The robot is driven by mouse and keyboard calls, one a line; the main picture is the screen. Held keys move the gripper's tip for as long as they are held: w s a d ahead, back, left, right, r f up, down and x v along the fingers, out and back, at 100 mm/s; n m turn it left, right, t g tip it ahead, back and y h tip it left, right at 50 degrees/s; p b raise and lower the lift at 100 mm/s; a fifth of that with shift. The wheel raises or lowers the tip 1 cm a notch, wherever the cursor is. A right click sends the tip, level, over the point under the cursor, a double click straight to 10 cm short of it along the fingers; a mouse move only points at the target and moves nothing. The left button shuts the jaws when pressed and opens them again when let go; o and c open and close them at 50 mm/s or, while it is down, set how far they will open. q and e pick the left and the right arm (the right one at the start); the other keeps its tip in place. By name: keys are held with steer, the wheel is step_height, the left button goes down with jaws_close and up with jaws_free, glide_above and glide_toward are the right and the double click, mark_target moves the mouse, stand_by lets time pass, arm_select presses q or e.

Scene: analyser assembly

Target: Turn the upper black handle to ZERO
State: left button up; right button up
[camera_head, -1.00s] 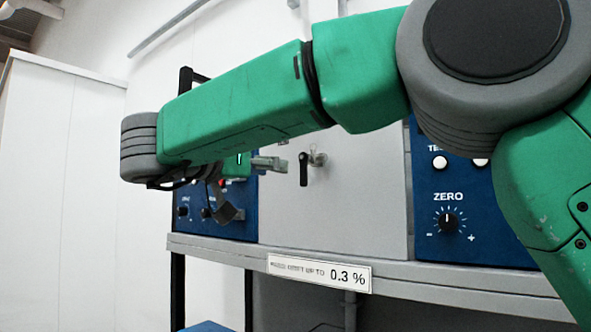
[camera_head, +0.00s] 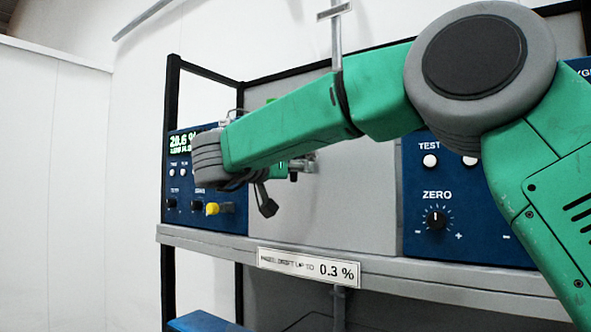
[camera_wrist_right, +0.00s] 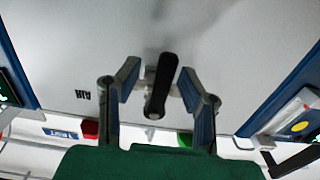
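In the right wrist view a black handle (camera_wrist_right: 160,84) on a metal valve stem lies between the two fingers of my right gripper (camera_wrist_right: 159,82). The fingers are apart, with a gap visible on each side of the handle. In the head view my right gripper (camera_head: 285,181) is in front of the grey panel, partly hidden by my wrist. My left gripper is not in view.
A blue analyser unit (camera_head: 235,215) with a green display and a yellow knob (camera_head: 212,209) stands left. A blue panel (camera_head: 415,235) with a ZERO knob (camera_head: 436,219) stands right. A shelf edge (camera_head: 400,270) runs below. My right arm covers much of the grey panel (camera_head: 350,215).

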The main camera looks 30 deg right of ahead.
steer(key=shift+a+r, duration=0.1)
steer(key=shift+a, duration=0.4)
jaws_close()
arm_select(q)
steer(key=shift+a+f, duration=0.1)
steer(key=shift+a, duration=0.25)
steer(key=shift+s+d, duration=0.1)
arm_select(e)
steer(key=shift+d, duration=0.2)
arm_select(q)
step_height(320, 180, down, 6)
steer(key=b, duration=0.6)
arm_select(e)
steer(key=shift+w+a+r+m, duration=0.2)
steer(key=shift+w+r+m, duration=0.25)
steer(key=shift+m, duration=2.5)
steer(key=shift+w+a+r+m, duration=0.2)
steer(key=shift+w+r+m, duration=0.25)
steer(key=shift+m, duration=2.45)
steer(key=shift+w+a+r+m, duration=0.2)
steer(key=shift+w+r+m, duration=0.25)
steer(key=shift+m, duration=2.5)
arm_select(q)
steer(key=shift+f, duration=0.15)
